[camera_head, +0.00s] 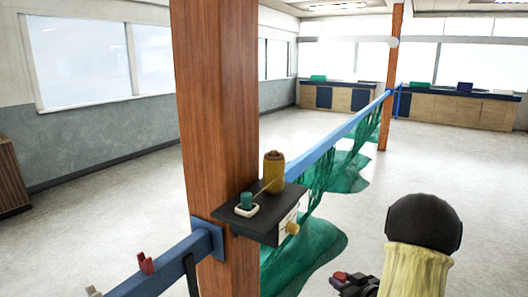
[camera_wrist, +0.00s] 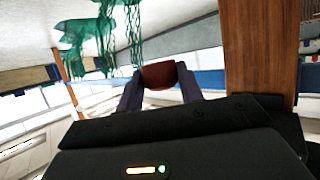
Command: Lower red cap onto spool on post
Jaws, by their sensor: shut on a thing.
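My gripper (camera_wrist: 158,68) is shut on the dark red cap (camera_wrist: 158,77), which sits between the two fingers in the wrist view. In the head view my gripper (camera_head: 354,284) is low, right of the shelf, and a bit of the red cap (camera_head: 341,276) shows at its tip. The tan-brown spool (camera_head: 274,173) stands upright on a small dark shelf (camera_head: 265,222) fixed to the wooden post (camera_head: 213,120). The cap and spool are clearly apart. The spool does not show in the wrist view.
A teal item in a white holder (camera_head: 246,205) sits left of the spool, with a thin strand between them. A yellow knob (camera_head: 292,228) juts out below the shelf. Green netting (camera_head: 310,250) hangs from the blue rail (camera_head: 340,134). A red clip (camera_head: 146,264) sits on the near rail.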

